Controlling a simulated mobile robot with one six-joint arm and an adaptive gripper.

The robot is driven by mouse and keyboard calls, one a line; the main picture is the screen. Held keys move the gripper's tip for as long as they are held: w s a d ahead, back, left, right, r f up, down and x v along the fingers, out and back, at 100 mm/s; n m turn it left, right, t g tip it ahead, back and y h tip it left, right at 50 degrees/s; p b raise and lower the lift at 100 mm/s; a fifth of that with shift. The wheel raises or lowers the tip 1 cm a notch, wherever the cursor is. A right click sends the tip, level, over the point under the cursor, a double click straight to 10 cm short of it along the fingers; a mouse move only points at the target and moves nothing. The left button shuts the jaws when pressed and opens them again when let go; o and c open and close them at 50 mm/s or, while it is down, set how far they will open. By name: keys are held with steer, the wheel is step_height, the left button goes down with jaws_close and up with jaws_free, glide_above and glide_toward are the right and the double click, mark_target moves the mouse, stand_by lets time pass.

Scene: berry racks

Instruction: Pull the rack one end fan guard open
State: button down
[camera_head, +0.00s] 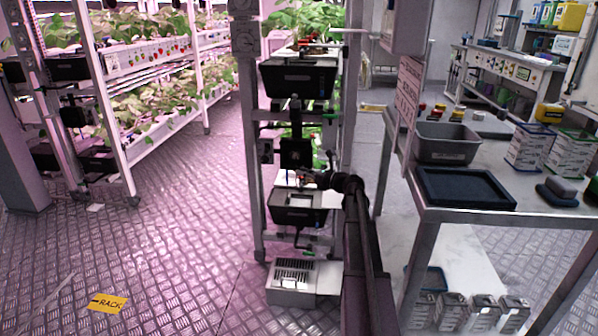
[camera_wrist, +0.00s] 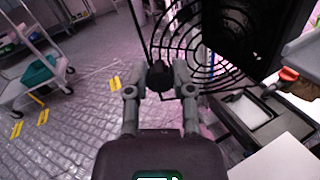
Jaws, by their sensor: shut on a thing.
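The fan guard (camera_wrist: 187,42), a black grille of rings, is at the top middle of the wrist view. The floor shows through its left part, and the dark fan housing (camera_wrist: 262,35) is behind its right part. My gripper (camera_wrist: 159,80) is shut on a black knob (camera_wrist: 159,72) at the guard's lower edge. In the head view the black fan unit (camera_head: 296,152) is on the near end of the rack (camera_head: 255,190). My gripper (camera_head: 326,177) is just right of and below it. The guard's exact angle is hard to tell there.
Black tubs, an upper one (camera_head: 298,77) and a lower one (camera_head: 297,207), sit above and below the fan unit. A metal workbench (camera_head: 440,214) with a grey bin (camera_head: 447,143) and a dark tray (camera_head: 465,170) stands close on the right.

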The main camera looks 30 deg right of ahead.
steer(key=shift+s+d+n+g+y, duration=0.4)
steer(key=shift+d+n+g+y, duration=0.1)
steer(key=shift+n+g+y, duration=0.3)
steer(key=shift+s+d+n+g+y, duration=0.4)
steer(key=shift+n+g+y, duration=0.2)
steer(key=shift+y, duration=0.25)
steer(key=shift+s+d+n+g+y, duration=0.35)
steer(key=shift+d+n+g+y, duration=0.2)
steer(key=shift+n+g+y, duration=0.25)
steer(key=shift+c, duration=2.4)
jaws_free()
steer(key=shift+s+d, duration=0.1)
steer(key=shift+d, duration=0.05)
